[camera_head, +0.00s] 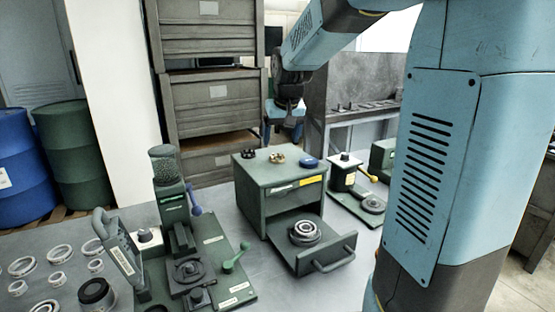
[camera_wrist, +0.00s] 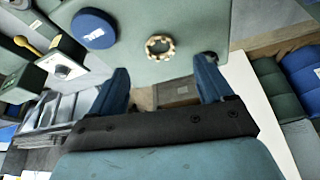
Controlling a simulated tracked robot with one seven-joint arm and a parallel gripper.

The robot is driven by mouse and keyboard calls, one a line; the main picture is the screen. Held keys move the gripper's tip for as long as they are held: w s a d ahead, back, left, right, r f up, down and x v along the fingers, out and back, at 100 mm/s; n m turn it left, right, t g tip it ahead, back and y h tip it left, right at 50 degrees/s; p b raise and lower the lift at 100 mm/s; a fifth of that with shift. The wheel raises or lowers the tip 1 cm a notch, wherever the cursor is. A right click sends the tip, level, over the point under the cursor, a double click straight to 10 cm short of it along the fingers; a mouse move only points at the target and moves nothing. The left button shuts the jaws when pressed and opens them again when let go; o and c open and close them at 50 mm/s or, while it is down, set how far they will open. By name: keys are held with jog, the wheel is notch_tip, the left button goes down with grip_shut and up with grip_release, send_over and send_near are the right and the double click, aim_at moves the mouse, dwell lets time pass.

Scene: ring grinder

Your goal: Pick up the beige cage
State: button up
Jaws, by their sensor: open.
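The beige cage (camera_head: 277,157) is a small notched ring on top of the green cabinet (camera_head: 262,176), between a black part (camera_head: 247,153) and a blue round part (camera_head: 308,162). In the wrist view the beige cage (camera_wrist: 160,46) lies flat just beyond the fingertips, roughly between their lines. My gripper (camera_head: 285,128) hangs above and behind the cabinet's top in the head view. Its two blue fingers (camera_wrist: 164,70) are spread apart with nothing between them.
The cabinet's drawer (camera_head: 318,246) is pulled out and holds a stacked metal ring part (camera_head: 304,232). A green press-like machine (camera_head: 188,250) stands to the left, with several pale rings (camera_head: 60,252) beside it. Another small green fixture (camera_head: 354,190) stands to the right.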

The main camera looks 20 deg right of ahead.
aim_at(277, 160)
jog(key=shift+w+x, duration=0.2)
jog(key=shift+x, duration=1.65)
jog(key=shift+w+x, duration=0.2)
jog(key=shift+x, duration=1.7)
jog(key=shift+d+r, duration=0.1)
jog(key=shift+r, duration=0.1)
jog(key=shift+c, duration=0.5)
jog(key=c, duration=1)
